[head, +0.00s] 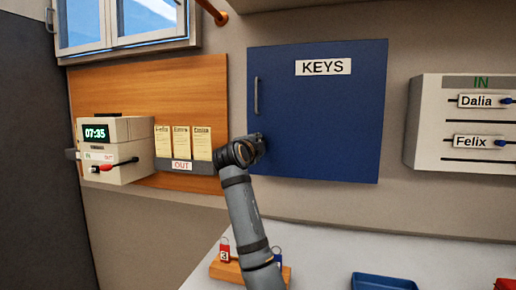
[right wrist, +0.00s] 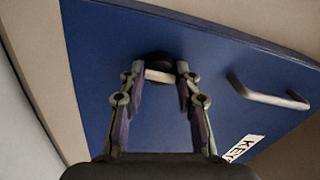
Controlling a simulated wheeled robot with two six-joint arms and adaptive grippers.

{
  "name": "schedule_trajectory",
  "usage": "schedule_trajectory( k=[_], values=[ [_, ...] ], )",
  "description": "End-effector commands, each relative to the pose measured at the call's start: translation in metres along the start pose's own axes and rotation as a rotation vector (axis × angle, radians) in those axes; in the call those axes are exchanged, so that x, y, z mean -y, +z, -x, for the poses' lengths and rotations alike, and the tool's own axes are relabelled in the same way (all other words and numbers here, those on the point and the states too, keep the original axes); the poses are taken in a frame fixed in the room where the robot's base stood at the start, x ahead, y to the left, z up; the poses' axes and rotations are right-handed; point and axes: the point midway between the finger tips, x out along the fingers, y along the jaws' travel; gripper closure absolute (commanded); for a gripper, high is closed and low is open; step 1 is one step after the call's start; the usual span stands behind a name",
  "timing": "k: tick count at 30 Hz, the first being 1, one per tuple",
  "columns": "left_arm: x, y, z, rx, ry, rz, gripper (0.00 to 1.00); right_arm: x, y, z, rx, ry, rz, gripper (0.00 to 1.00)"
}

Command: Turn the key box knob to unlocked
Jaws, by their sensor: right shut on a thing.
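The blue key box (head: 318,115) hangs on the wall with a KEYS label (head: 323,67) and a bar handle (head: 256,95) on its left side. In the right wrist view its blue door (right wrist: 225,90) fills much of the picture. The knob (right wrist: 159,76) has a dark round base and a pale bar. My right gripper (right wrist: 157,80) is shut on the knob's bar, a finger at each end. In the head view my right wrist covers the knob at the door's lower left. My left gripper is in neither view.
The door handle (right wrist: 265,93) sticks out near the gripper. A time clock (head: 115,148) and card rack (head: 184,150) are to the left, an IN board (head: 455,125) to the right. Below, a wooden block (head: 225,271) with tagged keys and a blue tray (head: 384,282) sit on the counter.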

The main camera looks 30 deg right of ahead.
Motion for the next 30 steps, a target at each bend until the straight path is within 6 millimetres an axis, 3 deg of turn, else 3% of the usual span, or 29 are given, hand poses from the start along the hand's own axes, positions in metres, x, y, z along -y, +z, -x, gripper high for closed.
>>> schedule_trajectory(
  k=[13,14,18,27,30],
  values=[
    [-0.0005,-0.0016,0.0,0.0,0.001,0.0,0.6,-0.0004,0.0003,0.0,0.0,0.001,-0.009,0.99],
    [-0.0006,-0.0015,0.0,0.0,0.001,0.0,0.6,-0.0004,0.0003,0.0,0.0,0.001,-0.009,0.65],
    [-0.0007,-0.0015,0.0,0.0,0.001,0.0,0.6,-0.0003,0.0002,0.0,0.0,0.001,-0.008,0.46],
    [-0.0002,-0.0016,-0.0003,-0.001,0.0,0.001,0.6,-0.0001,0.0003,0.0008,0.0,0.0,-0.008,0.45],
    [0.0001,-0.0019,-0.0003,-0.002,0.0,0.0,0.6,0.0004,0.0014,0.0095,0.002,-0.002,-0.009,0.45]
  ],
)
